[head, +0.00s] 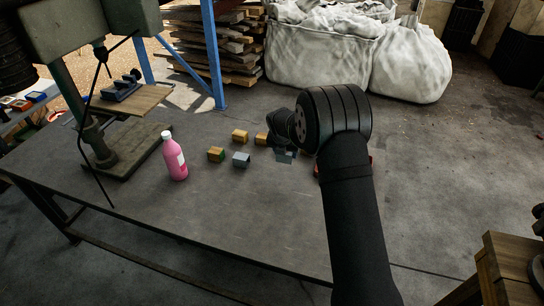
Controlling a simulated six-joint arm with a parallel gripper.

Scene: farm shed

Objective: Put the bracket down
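My gripper (283,145) is over the right part of the dark workbench (235,220), pointing down and partly hidden by my wrist. Its fingers are small and dark here, and I cannot tell if they are open or shut. A small grey-blue piece (286,157) shows right at the fingertips. It may be the bracket, but its shape is not clear, and I cannot tell whether it is held or touches the bench. A separate grey block (241,160) sits on the bench just left of the gripper.
A pink bottle (175,158) stands further left, beside a drill press (125,150). A red thing (317,170) is mostly hidden behind my arm. The front bench is clear.

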